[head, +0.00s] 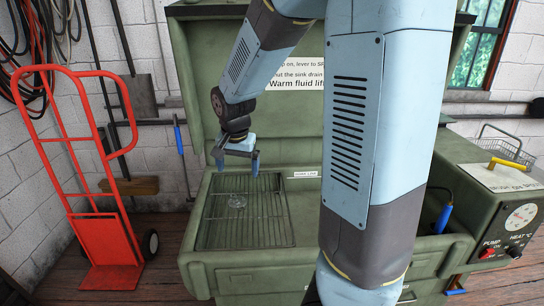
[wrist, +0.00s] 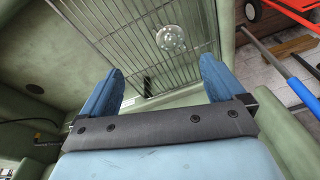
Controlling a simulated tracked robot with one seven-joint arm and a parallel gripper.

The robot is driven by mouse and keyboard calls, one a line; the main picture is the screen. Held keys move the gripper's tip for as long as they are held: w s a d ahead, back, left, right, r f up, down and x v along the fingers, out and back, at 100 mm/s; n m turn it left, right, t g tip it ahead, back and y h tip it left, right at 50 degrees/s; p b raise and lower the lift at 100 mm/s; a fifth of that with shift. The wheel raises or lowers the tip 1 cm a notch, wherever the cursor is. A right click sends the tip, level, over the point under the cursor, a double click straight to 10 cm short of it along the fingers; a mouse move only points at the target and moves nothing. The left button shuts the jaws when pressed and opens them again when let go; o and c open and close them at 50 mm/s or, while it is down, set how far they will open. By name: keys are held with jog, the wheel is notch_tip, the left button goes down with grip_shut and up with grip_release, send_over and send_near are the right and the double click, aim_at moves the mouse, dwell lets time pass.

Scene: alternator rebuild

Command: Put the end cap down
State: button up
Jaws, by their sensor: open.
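The end cap (head: 237,201), a small round pale metal piece, lies on the wire rack (head: 270,240) in the left part of the green parts washer. It also shows in the wrist view (wrist: 171,39), beyond my fingertips. My gripper (head: 237,168) is open, with its two blue fingers apart and nothing between them. It hangs above the back of the rack, clear of the cap. In the wrist view my gripper (wrist: 161,70) shows both fingers spread.
The washer's raised lid (head: 200,80) stands behind the rack. A red hand truck (head: 110,240) is at the left. A control box (head: 505,220) with a gauge and a wire basket (head: 505,148) are at the right. The rack around the cap is bare.

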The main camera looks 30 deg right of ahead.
jog(key=s+r+n+t, duration=0.1)
jog(key=s+r+n, duration=0.2)
jog(key=s+r, duration=0.3)
jog(key=s+d+r+n+t, duration=0.1)
jog(key=s+r+n, duration=0.3)
jog(key=s, duration=1.1)
notch_tip(320, 180, up, 3)
jog(key=shift+s+r+t+y, duration=0.2)
jog(key=shift+t+y, duration=0.2)
jog(key=shift+t, duration=0.2)
